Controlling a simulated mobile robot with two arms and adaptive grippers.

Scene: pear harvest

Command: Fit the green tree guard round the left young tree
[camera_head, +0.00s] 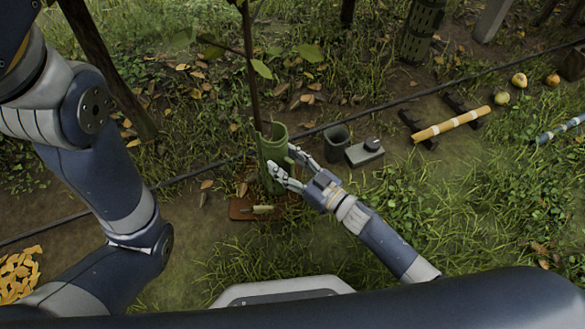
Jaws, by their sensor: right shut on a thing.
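The green tree guard (272,152) stands upright, a tube with an open top, near the middle of the head view. My right gripper (283,167) comes from the lower right and is shut on the guard's right side. The thin brown stem of a young tree (251,70) comes down to the guard's top rim at its left part. I cannot tell whether the stem stands inside the guard or just behind it. The guard's base is partly hidden by the gripper and grass. My left arm fills the left side, but its gripper is out of view.
A brown plate (240,209) with a small tan piece lies below the guard. To its right stand a dark cup (337,145) and a grey box (364,154). A black hose (400,101) crosses the ground behind.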

